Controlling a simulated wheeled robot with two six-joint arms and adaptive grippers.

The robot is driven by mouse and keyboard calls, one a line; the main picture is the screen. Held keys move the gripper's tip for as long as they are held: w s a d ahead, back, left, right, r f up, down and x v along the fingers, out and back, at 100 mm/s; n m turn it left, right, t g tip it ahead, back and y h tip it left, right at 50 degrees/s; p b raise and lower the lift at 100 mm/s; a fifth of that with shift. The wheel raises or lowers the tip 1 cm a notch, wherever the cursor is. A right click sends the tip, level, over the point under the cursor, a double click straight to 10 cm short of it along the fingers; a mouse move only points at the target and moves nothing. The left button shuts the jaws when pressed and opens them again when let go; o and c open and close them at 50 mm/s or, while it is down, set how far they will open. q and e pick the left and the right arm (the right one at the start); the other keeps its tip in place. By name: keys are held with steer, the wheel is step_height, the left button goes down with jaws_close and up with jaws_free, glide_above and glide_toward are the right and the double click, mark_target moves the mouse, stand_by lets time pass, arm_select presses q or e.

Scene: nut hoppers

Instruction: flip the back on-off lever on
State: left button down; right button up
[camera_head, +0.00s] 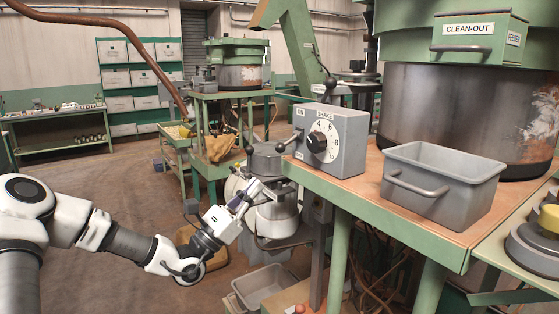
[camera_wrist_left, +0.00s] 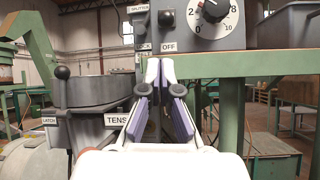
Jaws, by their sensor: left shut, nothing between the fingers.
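A grey control box (camera_head: 330,140) marked ON and SHAKE stands on the edge of the near green bench. A lever on its left side has a black ball knob (camera_head: 279,148) that points down and toward me. In the left wrist view the black knob (camera_wrist_left: 166,18) shows just above the OFF label (camera_wrist_left: 168,47). My left gripper (camera_head: 257,186) is shut and empty, below and left of the box. In the left wrist view its fingertips (camera_wrist_left: 160,68) sit below the OFF label, apart from the knob. My right gripper is out of view.
A grey drum (camera_head: 267,158) with a ball-ended latch lever stands beside my gripper. A grey bin (camera_head: 440,180) is on the bench. A second machine (camera_head: 238,75) stands behind.

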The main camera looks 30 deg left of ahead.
mark_target(289, 143)
arm_select(q)
steer(key=x, duration=0.3)
steer(key=p+x, duration=0.1)
steer(key=x, duration=0.2)
steer(key=p+x, duration=0.1)
steer(key=x, duration=0.2)
steer(key=shift+w+d+r, duration=0.1)
steer(key=shift+d+r, duration=0.1)
steer(key=shift+d, duration=0.25)
steer(key=shift+w, duration=0.1)
